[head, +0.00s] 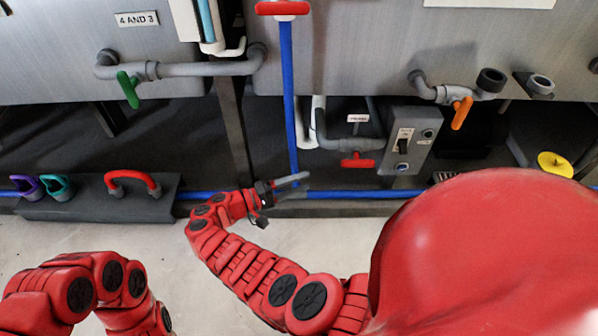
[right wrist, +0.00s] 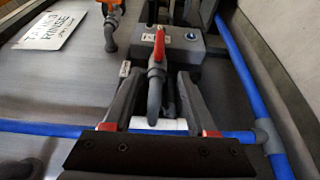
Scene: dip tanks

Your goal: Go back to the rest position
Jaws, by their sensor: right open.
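My right gripper (head: 293,185) is at the end of a red arm in front of the tanks, near the lower end of the vertical blue pipe (head: 289,100). In the right wrist view its two dark fingers (right wrist: 157,80) stand apart. Nothing is held between them; a grey pipe with a red valve handle (right wrist: 157,48) shows beyond the gap. I cannot tell how far off that valve is. My left arm shows at the lower left of the head view, but its gripper is out of view.
Steel tanks (head: 330,55) stand ahead, with a green valve handle (head: 128,90), a red valve handle (head: 357,162) and an orange one (head: 461,112). A switch box (head: 405,140) stands below. A dark block with a red handle (head: 132,178) is at left. Pale floor (head: 300,240) is clear.

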